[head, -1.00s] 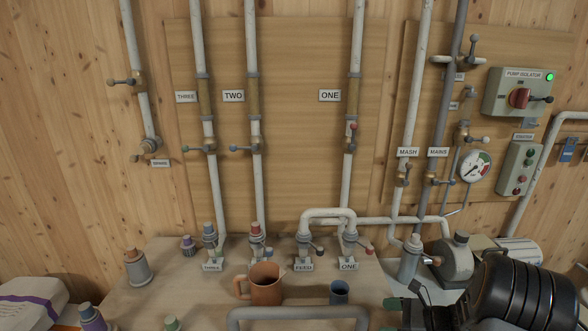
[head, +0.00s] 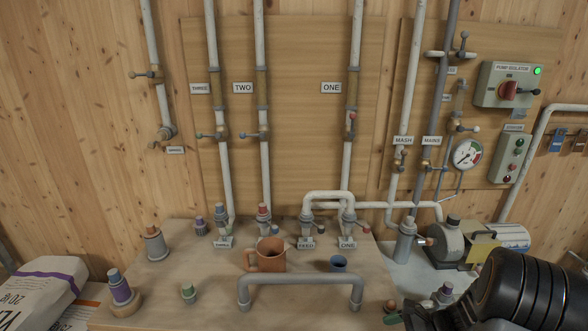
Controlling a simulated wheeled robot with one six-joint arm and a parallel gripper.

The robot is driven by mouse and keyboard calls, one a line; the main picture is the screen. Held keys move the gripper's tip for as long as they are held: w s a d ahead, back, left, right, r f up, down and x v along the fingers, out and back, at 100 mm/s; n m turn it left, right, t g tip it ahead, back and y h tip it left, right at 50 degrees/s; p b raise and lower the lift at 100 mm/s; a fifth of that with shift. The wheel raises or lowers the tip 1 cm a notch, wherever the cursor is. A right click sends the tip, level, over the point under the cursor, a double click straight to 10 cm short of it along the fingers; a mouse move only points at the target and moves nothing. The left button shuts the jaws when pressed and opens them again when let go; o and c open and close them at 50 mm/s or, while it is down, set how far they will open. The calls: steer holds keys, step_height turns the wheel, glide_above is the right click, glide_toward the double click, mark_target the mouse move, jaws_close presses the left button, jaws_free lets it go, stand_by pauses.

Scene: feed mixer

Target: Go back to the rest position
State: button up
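My black arm (head: 515,295) shows at the lower right of the head view, in front of the bench's right end. A dark part at its left end (head: 418,314) reaches the bottom edge of the picture. My gripper's fingertips cannot be made out, so I cannot tell whether it is open or shut. No held object can be seen.
A grey rail (head: 300,278) stands at the bench's front. Pipe fittings labelled THREE, FEED and ONE (head: 347,243) line the back. The pump (head: 450,241) is just behind my arm. Loose fittings (head: 155,245) and a feed sack (head: 38,290) are at left.

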steer(key=s+a+r+n+t+h, duration=0.1)
steer(key=s+a+r+n+h, duration=0.3)
steer(key=r+n, duration=0.5)
steer(key=s+a+r+n+t+h, duration=0.1)
steer(key=s+a+r+n+h, duration=0.4)
steer(key=r+n, duration=0.4)
steer(key=shift+h, duration=0.7)
steer(key=shift+r, duration=0.1)
